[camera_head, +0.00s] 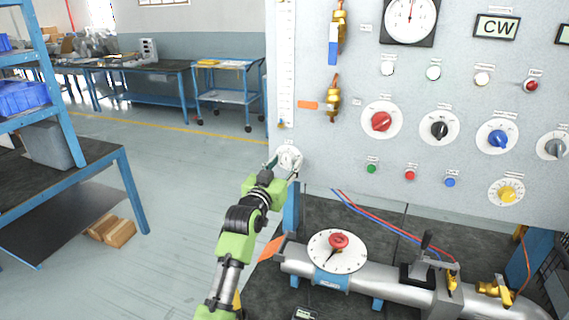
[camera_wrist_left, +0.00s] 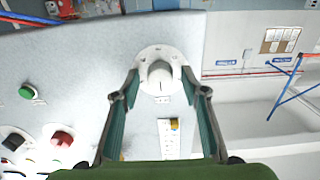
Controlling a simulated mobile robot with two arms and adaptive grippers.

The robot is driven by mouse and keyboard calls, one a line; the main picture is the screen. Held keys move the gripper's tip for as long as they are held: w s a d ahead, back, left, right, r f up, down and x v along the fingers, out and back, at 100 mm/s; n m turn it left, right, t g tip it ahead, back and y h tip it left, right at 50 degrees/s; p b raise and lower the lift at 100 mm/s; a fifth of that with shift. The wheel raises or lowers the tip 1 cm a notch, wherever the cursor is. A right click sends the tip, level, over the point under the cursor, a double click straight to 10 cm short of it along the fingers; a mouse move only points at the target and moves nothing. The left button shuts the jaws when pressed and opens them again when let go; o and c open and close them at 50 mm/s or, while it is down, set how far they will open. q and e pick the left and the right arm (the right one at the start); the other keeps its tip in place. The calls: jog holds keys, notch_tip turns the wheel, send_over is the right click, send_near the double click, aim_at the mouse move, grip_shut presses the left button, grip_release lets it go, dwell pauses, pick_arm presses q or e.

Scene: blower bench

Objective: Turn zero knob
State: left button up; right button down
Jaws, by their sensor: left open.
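The zero knob looks like a small white knob (camera_wrist_left: 160,77) on a round white dial plate with dark marks, in the upper middle of the left wrist view. In the head view the dial (camera_head: 289,157) sits at the panel's lower left corner, below the vertical scale. My left gripper (camera_head: 284,171) is at this dial, partly covering its lower edge. In the left wrist view its two teal-lined fingers (camera_wrist_left: 160,90) stand apart on either side of the knob. My right gripper is in neither view.
The grey panel (camera_head: 340,170) carries red (camera_head: 381,121), black (camera_head: 439,129) and blue (camera_head: 498,138) knobs to the right. A pipe with a red-knobbed dial (camera_head: 337,251) lies on the bench below.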

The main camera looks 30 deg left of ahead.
pick_arm(q)
jog(key=c, duration=1.1)
jog(key=shift+m, duration=0.5)
jog(key=shift+r+m+p, duration=0.1)
jog(key=shift+m+p, duration=0.5)
jog(key=shift+m, duration=0.4)
jog(key=m+p, duration=0.1)
jog(key=m, duration=0.2)
jog(key=shift+m, duration=0.3)
jog(key=m+p, duration=0.1)
jog(key=m, duration=0.2)
jog(key=shift+a, duration=0.1)
jog(key=shift+m+p, duration=0.6)
jog(key=shift+m, duration=1.3)
